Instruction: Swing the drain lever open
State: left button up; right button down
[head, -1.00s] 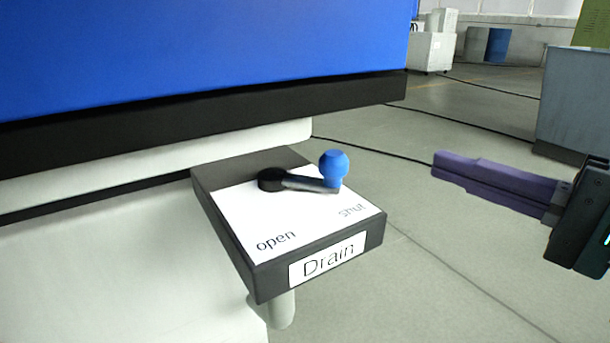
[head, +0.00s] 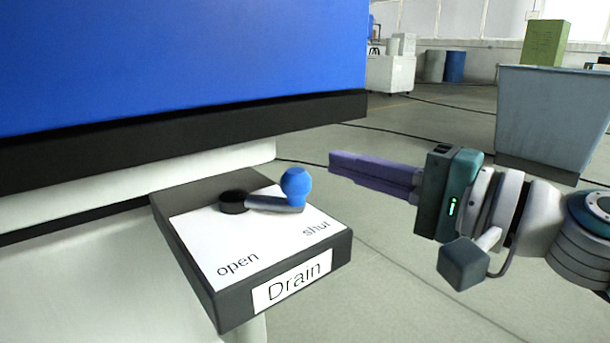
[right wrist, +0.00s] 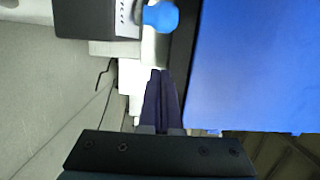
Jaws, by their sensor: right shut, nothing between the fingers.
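In the right wrist view the fingers (right wrist: 161,76) point up toward the knob (right wrist: 161,16), with a gap between. My left gripper is out of view.
A large blue machine body (head: 180,60) with a black lower edge (head: 200,131) overhangs behind the box. A grey bin (head: 550,115) with a green box (head: 546,43) stands at the back right. Cables cross the open floor.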

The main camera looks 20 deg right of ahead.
jog(key=a, duration=0.2)
jog(key=s+a, duration=0.1)
jog(key=shift+s+a, duration=0.15)
jog(key=shift+a, duration=0.2)
dwell(0.3)
